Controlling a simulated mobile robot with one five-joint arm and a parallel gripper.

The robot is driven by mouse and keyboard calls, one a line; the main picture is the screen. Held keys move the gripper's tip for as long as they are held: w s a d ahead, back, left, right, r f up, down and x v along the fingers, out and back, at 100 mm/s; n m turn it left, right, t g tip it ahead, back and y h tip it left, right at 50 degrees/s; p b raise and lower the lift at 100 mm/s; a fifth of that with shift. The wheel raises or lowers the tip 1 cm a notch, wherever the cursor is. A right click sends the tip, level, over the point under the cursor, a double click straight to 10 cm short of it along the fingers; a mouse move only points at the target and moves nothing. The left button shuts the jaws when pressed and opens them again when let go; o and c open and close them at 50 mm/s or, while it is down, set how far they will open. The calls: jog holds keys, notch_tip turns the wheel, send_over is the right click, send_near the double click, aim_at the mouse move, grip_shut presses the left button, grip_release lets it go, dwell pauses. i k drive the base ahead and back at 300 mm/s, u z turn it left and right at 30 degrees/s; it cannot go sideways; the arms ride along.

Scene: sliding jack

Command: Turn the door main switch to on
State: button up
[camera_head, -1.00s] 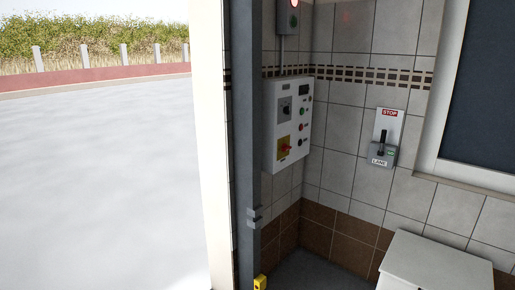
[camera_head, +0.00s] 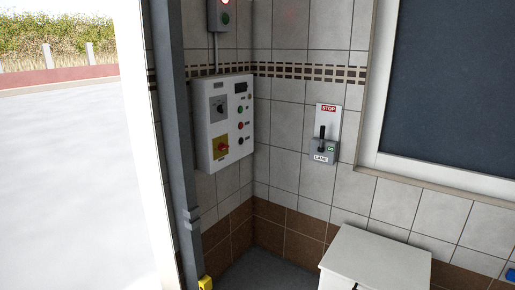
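A white control box (camera_head: 224,120) is mounted on the left tiled wall, just right of a grey vertical post. Low on its front is a red rotary switch on a yellow plate (camera_head: 220,147), which looks like the main switch; its label is too small to read. Above it is a black rotary knob on a grey plate (camera_head: 219,107). A small dark display and a column of small coloured buttons (camera_head: 240,126) run down the box's right side. My gripper is not in view.
A grey post (camera_head: 178,120) stands close to the box's left edge. A lever unit marked STOP and LANE (camera_head: 325,135) hangs on the right wall. A white cabinet (camera_head: 375,258) stands below it.

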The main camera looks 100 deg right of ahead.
aim_at(221, 146)
jog(key=k, duration=1.15)
jog(key=z, duration=1.85)
jog(key=i, duration=1.65)
